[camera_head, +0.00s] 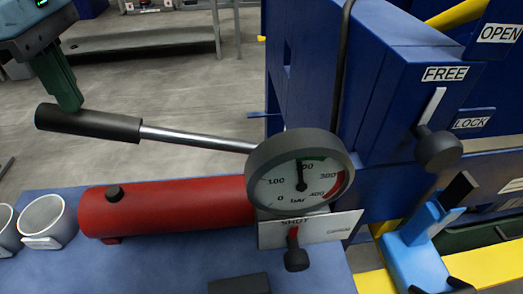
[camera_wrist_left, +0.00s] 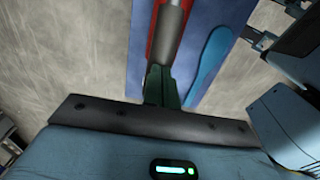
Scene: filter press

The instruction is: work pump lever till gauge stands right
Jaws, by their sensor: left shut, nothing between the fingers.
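The pump lever has a black grip (camera_head: 88,123) and a steel rod that slopes gently down to the right behind the gauge. My left gripper (camera_head: 70,106) is shut and empty, its fingertips at the upper edge of the grip; whether they touch it I cannot tell. In the left wrist view my left gripper (camera_wrist_left: 160,88) points along the lever (camera_wrist_left: 170,25). The round gauge (camera_head: 300,172) reads bar; its needle points almost straight up, near 200, at about the left end of the green band. A red pump cylinder (camera_head: 165,205) lies below the lever.
Below the gauge a valve knob (camera_head: 296,260) hangs under a SHUT label. The blue press frame (camera_head: 310,80) stands behind, with a knobbed lever (camera_head: 438,148) between FREE and LOCK labels. White cups (camera_head: 48,220) stand at the left. Above the grip, beside my gripper, is open floor.

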